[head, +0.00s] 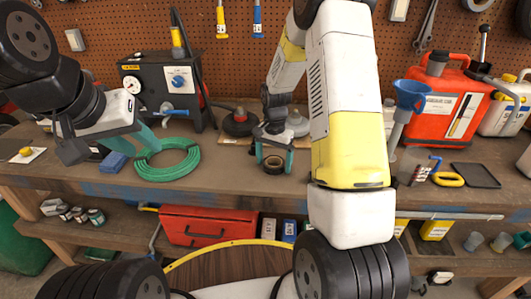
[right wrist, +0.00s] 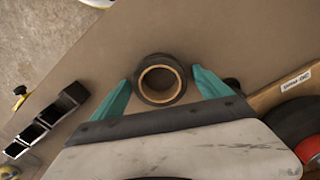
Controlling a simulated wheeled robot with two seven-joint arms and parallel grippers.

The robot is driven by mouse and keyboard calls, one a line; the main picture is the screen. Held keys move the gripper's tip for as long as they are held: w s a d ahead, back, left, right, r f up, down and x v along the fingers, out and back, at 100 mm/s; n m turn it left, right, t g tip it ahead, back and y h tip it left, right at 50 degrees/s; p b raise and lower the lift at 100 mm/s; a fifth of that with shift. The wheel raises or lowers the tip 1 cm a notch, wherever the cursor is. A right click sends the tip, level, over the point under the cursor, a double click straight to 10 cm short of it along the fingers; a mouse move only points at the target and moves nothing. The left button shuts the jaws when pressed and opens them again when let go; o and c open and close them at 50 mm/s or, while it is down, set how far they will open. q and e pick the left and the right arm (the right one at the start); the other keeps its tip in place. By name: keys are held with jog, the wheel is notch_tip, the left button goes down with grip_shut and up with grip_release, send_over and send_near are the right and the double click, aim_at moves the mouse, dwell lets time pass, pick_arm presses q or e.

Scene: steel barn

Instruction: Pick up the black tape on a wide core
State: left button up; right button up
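The black tape (head: 274,170) lies flat on the workbench in the head view. In the right wrist view the tape (right wrist: 160,101) is a black ring with a wide tan core. My right gripper (head: 274,158) is down over it, with its teal fingertips on either side of the tape. In the right wrist view the right gripper (right wrist: 160,84) is open, with a small gap between each finger and the tape. My left gripper (head: 150,134) is over the bench at left, near a green hose coil; its finger opening is not clear.
The green hose coil (head: 167,174) and a blue block (head: 112,162) lie left on the bench. A black machine with a gauge (head: 163,85) stands behind. Discs stand behind the tape. A red canister (head: 436,110) and blue funnel (head: 408,97) stand right. The bench's front edge is near the tape.

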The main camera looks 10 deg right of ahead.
jog(key=c, duration=1.3)
jog(key=shift+r, duration=0.1)
jog(key=shift+r, duration=0.5)
jog(key=r, duration=0.1)
jog(key=s+r, duration=0.1)
jog(key=shift+a+r, duration=0.2)
jog(key=shift+r, duration=0.1)
jog(key=s+a+r, duration=0.1)
jog(key=s+a, duration=0.3)
jog(key=s, duration=1)
jog(key=shift+s+r, duration=0.15)
jog(key=shift+s, duration=0.05)
